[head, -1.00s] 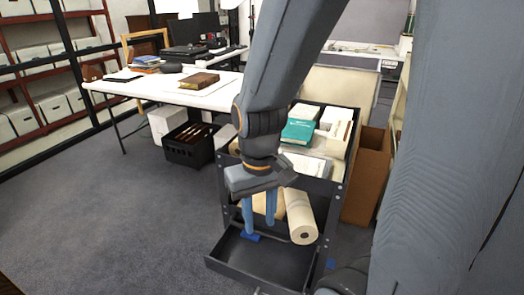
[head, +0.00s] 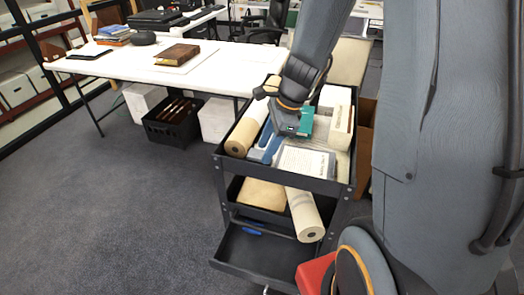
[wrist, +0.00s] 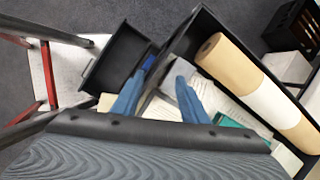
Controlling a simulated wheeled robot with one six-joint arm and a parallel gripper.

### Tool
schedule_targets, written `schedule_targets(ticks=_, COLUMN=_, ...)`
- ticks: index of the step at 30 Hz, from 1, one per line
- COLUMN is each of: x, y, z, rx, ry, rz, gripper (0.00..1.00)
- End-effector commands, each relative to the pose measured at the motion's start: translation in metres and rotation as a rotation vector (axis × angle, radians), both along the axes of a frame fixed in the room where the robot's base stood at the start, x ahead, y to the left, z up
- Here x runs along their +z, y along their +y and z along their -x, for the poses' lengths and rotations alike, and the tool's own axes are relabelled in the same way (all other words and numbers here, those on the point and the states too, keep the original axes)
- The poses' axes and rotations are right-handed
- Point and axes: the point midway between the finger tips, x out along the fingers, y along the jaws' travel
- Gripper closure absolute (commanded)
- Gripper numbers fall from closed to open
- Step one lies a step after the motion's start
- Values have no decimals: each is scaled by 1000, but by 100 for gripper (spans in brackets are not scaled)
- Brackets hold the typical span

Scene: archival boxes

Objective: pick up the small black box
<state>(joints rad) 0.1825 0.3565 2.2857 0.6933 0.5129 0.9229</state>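My gripper (head: 266,150) is over the top tray of the black trolley (head: 285,245), close to a rolled paper tube. In the wrist view its two blue fingers (wrist: 160,98) stand apart with nothing held between them. I cannot pick out a small black box for sure. A flat black item (head: 89,53) lies at the left end of the white table, far from my gripper. A larger open black crate (head: 172,122) stands on the floor under that table.
The trolley's top tray holds a paper tube (head: 247,132), a teal box (head: 306,121) and papers (head: 306,161). A white roll (head: 304,214) sticks out below. A small blue item (head: 252,230) lies near the bottom tray. A brown book (head: 178,54) lies on the table. Carpet at left is clear.

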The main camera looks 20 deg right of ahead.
Motion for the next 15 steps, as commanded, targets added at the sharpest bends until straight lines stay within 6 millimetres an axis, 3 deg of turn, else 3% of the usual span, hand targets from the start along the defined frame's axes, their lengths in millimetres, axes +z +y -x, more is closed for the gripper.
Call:
schedule_targets(ticks=3, x=3, y=-12, z=-20, rx=-266, ry=43, rz=-67, gripper=60)
schedule_targets(ticks=6, x=1, y=-17, z=-29, rx=-379, ry=60, rz=-98, gripper=60)
schedule_targets(ticks=15, x=-26, y=-9, z=-38, rx=-413, ry=67, rz=-108, gripper=60)
